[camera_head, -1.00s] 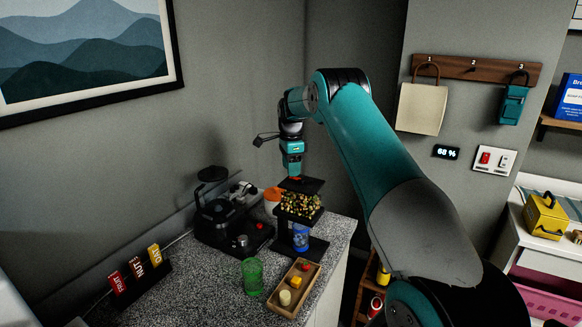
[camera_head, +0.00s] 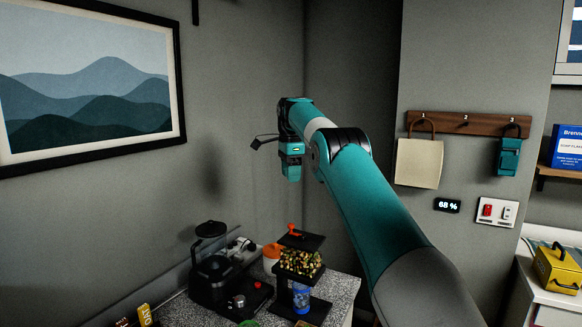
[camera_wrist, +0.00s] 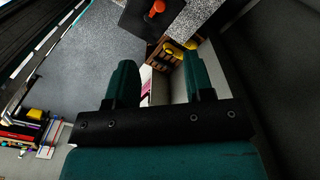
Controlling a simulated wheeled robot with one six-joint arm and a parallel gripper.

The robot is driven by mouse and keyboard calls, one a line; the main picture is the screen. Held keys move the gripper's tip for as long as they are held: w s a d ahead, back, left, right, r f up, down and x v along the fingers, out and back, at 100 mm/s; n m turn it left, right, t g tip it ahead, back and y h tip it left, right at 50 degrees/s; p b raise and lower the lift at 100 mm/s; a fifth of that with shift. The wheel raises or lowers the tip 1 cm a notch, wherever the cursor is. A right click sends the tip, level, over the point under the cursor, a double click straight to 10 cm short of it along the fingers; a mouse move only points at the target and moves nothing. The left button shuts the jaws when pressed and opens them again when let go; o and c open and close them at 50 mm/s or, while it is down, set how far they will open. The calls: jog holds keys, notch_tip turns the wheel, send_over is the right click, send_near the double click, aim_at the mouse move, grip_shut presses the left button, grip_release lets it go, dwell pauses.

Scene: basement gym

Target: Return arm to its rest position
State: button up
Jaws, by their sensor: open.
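My gripper (camera_head: 291,172) hangs in the air above the counter (camera_head: 345,290), near the back corner of the room. It is apart from everything around it. In the wrist view my gripper (camera_wrist: 158,78) shows two green fingers spread apart with nothing between them. Below it in the head view stands a dispenser (camera_head: 300,262) with a clear bin of mixed bits and a red-orange knob (camera_head: 294,231) on top. A blue cup (camera_head: 301,297) stands under the bin. The knob also shows in the wrist view (camera_wrist: 155,9).
A black coffee machine (camera_head: 212,268) stands left of the dispenser, with an orange container (camera_head: 271,257) between them. A framed picture (camera_head: 90,85) hangs left. A hook rail (camera_head: 465,124) holds a beige bag (camera_head: 419,163) and a teal bag (camera_head: 508,157).

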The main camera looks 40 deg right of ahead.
jog(key=shift+r, duration=0.85)
jog(key=s+a+f+n+b, duration=0.2)
jog(key=s+a+n+b, duration=0.15)
jog(key=a+n, duration=0.7)
jog(key=s+a+f+n+b, duration=0.15)
jog(key=s+a+n, duration=0.4)
jog(key=a, duration=1.05)
jog(key=s+a+f+n+y+b, duration=0.1)
jog(key=s+a+f+n, duration=0.3)
jog(key=s, duration=0.5)
jog(key=s+a+f+n+y+b, duration=0.1)
jog(key=s+a+f+n, duration=0.3)
jog(key=s, duration=0.6)
jog(key=s+a+f+n+y+b, duration=0.2)
jog(key=s+a+f+n, duration=0.2)
jog(key=s, duration=0.5)
jog(key=a+n, duration=0.2)
jog(key=a, duration=0.1)
jog(key=shift+s+a+b, duration=0.2)
jog(key=shift+s+b, duration=0.1)
jog(key=shift+b, duration=0.1)
